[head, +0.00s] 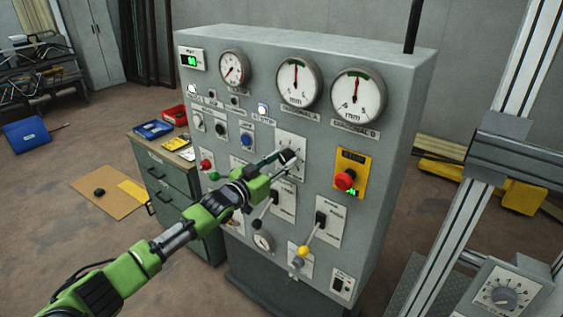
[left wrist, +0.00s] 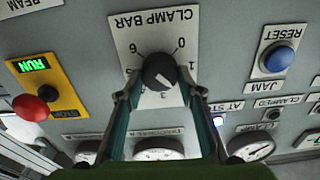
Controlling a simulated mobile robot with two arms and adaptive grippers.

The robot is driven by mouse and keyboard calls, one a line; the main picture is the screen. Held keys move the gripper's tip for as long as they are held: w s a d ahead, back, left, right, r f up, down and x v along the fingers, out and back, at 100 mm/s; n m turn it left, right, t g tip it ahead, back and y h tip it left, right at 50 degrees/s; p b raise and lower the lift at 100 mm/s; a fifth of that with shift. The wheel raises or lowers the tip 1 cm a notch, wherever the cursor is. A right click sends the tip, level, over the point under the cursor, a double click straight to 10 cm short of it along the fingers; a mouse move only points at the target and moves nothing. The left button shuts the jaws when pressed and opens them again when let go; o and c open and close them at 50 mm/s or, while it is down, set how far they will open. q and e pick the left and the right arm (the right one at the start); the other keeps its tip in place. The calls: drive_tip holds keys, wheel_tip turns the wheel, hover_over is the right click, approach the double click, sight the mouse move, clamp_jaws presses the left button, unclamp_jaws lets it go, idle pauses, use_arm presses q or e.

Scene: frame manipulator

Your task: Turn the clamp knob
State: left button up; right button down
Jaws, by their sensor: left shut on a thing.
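The clamp knob (left wrist: 160,72) is a round black knob with a white mark, on a pale plate (left wrist: 122,38) lettered CLAMP BAR. The left wrist view shows the plate upside down, with scale numbers around the knob. My left gripper (left wrist: 160,88) has one finger on each side of the knob and is shut on it. In the head view, my left gripper (head: 282,160) reaches the same knob (head: 289,155) at the middle of the grey control panel (head: 330,60). The fingers partly hide the plate's lower part. My right gripper is in neither view.
Below the knob, levers with black and yellow (head: 303,251) ends stick out. A red stop button (head: 344,180) on a yellow plate is to the right, and a blue reset button (left wrist: 278,59) is near. Gauges (head: 297,82) line the top. A drawer cabinet (head: 170,180) stands left.

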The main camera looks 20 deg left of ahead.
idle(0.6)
use_arm(q)
drive_tip(key=o, duration=1.1)
drive_tip(key=shift+s+a+f, duration=0.1)
drive_tip(key=shift+s+f, duration=0.05)
drive_tip(key=shift+s, duration=0.15)
drive_tip(key=v, duration=1.1)
drive_tip(key=shift+s, duration=0.2)
